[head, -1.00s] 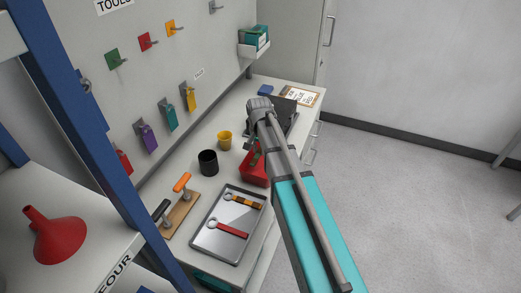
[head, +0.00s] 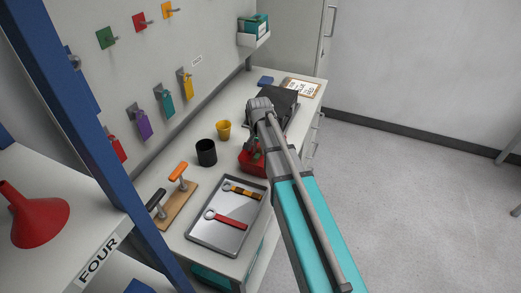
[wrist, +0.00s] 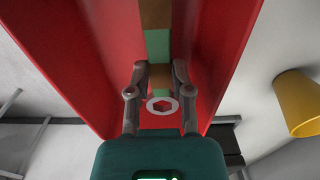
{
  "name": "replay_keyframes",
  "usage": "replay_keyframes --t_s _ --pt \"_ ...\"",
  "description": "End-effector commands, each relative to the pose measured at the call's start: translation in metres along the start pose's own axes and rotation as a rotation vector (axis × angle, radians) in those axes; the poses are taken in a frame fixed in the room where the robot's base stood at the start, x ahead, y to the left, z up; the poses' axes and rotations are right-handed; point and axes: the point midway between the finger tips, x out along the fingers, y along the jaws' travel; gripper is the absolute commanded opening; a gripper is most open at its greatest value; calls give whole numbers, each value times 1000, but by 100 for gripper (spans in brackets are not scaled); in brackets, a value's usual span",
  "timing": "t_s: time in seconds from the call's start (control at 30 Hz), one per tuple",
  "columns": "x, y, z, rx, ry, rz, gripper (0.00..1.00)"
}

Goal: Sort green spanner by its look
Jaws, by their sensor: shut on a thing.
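The green spanner (wrist: 158,45) is in my gripper in the wrist view. Its pale ring end with a hexagonal hole lies between the fingers, and its handle shows green with brown stretches. My gripper (wrist: 160,98) is shut on it, between the red walls of a red box (wrist: 85,60). In the head view the red box (head: 252,168) stands on the bench behind the tray, and my arm hides part of it. Whether the spanner touches the box floor cannot be told.
A metal tray (head: 201,237) holds a red-handled spanner (head: 230,220) and an orange-banded spanner (head: 242,192). A black cup (head: 206,152) and a yellow cup (head: 223,130) stand left of the box. A dark bin (head: 282,98) is behind. Coloured tags hang on the wall.

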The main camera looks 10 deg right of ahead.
Motion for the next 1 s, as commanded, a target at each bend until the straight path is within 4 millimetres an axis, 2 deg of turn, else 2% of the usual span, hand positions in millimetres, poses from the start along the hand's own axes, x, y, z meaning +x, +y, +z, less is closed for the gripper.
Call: replay_keyframes --t_s 0.3,0.8,0.83,1.0 --pt "16 0 0 0 0 0 0" --pt "17 0 0 0 0 0 0" --pt "17 0 0 0 0 0 33" --pt "17 0 0 0 0 0 65"
